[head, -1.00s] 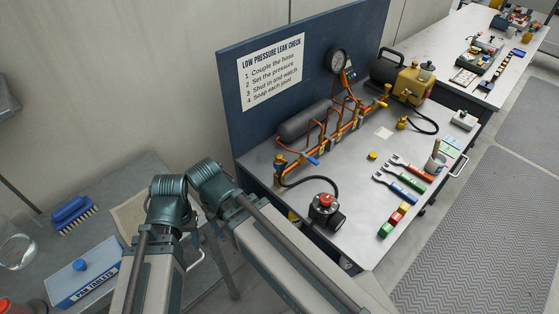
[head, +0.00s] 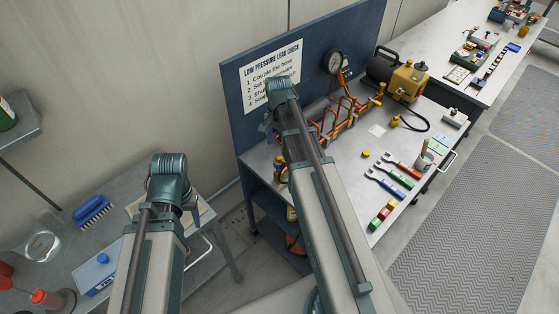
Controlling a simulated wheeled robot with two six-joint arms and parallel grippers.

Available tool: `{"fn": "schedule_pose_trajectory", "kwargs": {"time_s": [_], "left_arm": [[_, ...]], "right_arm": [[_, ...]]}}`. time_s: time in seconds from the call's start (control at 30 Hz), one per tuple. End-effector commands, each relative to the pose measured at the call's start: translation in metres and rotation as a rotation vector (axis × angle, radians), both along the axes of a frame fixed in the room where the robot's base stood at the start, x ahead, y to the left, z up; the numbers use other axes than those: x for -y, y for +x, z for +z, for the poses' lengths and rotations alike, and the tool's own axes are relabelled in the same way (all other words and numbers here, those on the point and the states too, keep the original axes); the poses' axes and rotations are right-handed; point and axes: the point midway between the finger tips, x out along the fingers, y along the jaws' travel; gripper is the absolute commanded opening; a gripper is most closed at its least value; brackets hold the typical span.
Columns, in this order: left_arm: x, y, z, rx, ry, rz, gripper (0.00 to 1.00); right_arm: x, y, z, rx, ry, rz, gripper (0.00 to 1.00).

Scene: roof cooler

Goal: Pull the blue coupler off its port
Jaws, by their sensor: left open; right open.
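The brass and orange pipe manifold (head: 352,108) stands on the grey bench against the blue back panel. Its front left part is behind my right arm. I cannot make out the blue coupler or its port now; that stretch of the manifold is covered. My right arm reaches over the bench, its wrist in front of the sign and the manifold's left side. My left arm is lower left, its wrist over the side table, away from the manifold. The fingers of both grippers are hidden behind their wrists.
A pressure gauge (head: 335,62) rises at the back, near a yellow pump unit (head: 408,80). Fork-shaped tools (head: 397,177) and coloured blocks (head: 382,215) lie at the bench's right front.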

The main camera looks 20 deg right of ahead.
Motion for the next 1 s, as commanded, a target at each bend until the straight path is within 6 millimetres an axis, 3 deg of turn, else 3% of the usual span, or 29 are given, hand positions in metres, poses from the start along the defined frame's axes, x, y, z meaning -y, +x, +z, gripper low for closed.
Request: {"fn": "schedule_pose_trajectory", "kwargs": {"time_s": [0.37, 1.0], "left_arm": [[0.0, 0.0, -0.011, 0.0, 0.0, 0.0, 0.53], [0.0, 0.0, -0.088, 0.0, 0.0, 0.002, 0.53]], "right_arm": [[0.0, 0.0, -0.011, 0.0, 0.0, 0.003, 0.79], [-0.001, 0.002, -0.088, 0.003, 0.002, 0.005, 0.79]]}}
